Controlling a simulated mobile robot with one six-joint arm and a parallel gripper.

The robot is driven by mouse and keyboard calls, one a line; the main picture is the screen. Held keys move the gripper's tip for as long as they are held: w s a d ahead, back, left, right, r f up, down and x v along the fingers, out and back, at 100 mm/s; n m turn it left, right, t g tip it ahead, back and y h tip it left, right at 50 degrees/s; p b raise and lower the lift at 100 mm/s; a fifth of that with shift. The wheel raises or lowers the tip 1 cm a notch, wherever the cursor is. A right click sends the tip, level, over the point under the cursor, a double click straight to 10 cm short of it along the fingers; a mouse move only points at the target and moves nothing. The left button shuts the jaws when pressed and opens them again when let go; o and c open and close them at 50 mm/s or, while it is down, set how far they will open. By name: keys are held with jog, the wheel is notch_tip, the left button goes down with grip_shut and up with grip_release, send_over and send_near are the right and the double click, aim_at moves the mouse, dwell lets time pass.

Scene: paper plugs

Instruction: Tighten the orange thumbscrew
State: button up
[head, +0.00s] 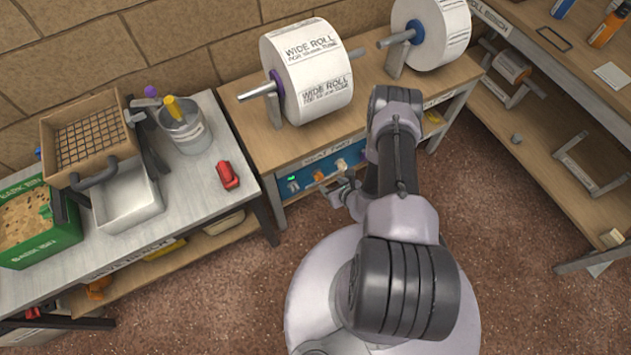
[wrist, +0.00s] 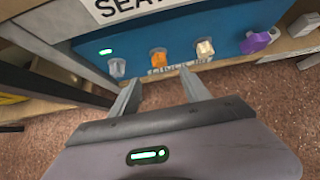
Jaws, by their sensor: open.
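The orange thumbscrew (wrist: 158,57) sits on a blue panel (wrist: 140,40) in the wrist view, between a grey knob (wrist: 117,67) on its left and a cream knob (wrist: 205,48) on its right. In the head view the orange thumbscrew (head: 318,176) shows small on the front of the bench. My gripper (wrist: 162,90) is open and empty. Its two fingers point at the panel, with the orange thumbscrew between and beyond their tips, apart from them. In the head view my gripper (head: 345,197) is just in front of the panel, partly hidden by my arm.
A purple knob (wrist: 257,41) is at the panel's right end and a green light (wrist: 105,51) at its left. A wide paper roll (head: 306,75) stands on the bench above. A left table (head: 205,185) holds a red object (head: 228,176). Open floor lies below.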

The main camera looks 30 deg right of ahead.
aim_at(321, 178)
jog(key=b+x, duration=0.4)
jog(key=x, duration=0.6)
jog(key=shift+f, duration=0.2)
jog(key=shift+w+f+b, duration=0.15)
jog(key=shift+w+b, duration=0.15)
jog(key=shift+w, duration=0.05)
grip_shut()
